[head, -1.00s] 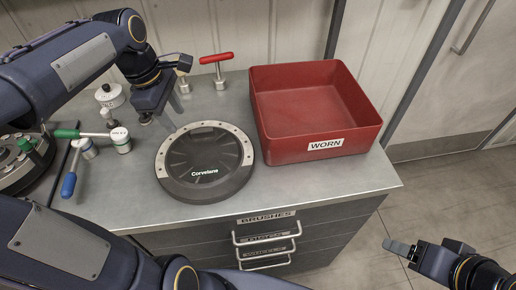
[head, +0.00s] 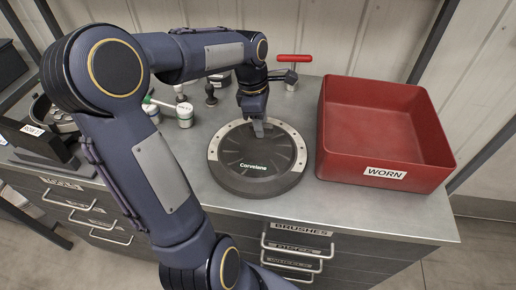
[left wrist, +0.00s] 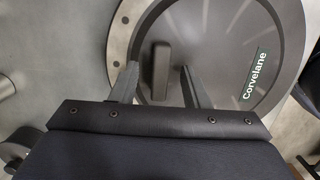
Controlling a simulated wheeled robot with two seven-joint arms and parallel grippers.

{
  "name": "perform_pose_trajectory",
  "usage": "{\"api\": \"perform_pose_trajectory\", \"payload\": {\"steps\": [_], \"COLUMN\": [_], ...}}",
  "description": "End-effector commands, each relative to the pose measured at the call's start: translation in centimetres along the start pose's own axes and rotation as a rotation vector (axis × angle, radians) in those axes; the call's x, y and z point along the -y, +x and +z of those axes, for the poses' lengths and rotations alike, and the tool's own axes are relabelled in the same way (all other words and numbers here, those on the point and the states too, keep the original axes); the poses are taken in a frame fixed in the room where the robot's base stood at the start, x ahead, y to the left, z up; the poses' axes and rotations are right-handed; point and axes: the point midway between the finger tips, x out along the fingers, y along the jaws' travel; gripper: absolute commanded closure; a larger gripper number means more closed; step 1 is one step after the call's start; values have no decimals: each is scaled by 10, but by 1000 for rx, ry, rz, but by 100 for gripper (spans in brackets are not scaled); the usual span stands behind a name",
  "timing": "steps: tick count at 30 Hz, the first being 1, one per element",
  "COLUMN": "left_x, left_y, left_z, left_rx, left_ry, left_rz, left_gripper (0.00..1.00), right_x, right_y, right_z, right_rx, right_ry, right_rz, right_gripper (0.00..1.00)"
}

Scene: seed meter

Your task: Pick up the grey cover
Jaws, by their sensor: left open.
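The grey cover (head: 258,160) is a round dark disc with a pale, dotted rim and a "Corvelane" label. It lies flat on the metal bench top. My left gripper (head: 258,128) is over the cover's far side, pointing down. In the left wrist view the cover (left wrist: 230,60) fills the upper right. There my open left gripper (left wrist: 158,85) has one finger on each side of the cover's raised dark handle (left wrist: 161,70). Whether the fingers touch the handle cannot be told. My right gripper is not in view.
A red bin (head: 385,135) labelled WORN stands right of the cover. White-capped pieces (head: 184,115) and a green-handled tool (head: 160,103) are at the left. The bench's front strip is clear.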

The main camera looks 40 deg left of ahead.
Motion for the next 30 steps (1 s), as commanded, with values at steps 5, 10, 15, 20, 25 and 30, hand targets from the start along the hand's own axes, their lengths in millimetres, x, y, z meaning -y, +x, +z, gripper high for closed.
{"api": "perform_pose_trajectory", "payload": {"steps": [5, 10, 15, 20, 25, 30], "left_x": [0, 0, 0, 0, 0, -1], "left_y": [0, 0, -1, -1, -4, -19], "left_z": [0, 0, 0, 0, 1, 3], "left_rx": [0, 0, 0, 1, 1, 1], "left_ry": [0, 0, 0, 0, 0, -1], "left_rz": [0, 0, 0, 1, 1, 4], "left_gripper": [61, 83, 100, 100, 100, 100], "right_x": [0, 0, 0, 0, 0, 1], "right_y": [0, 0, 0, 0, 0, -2], "right_z": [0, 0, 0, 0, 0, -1], "right_rx": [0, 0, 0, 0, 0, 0], "right_ry": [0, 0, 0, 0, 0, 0], "right_rz": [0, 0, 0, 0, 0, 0], "right_gripper": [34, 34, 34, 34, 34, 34]}}
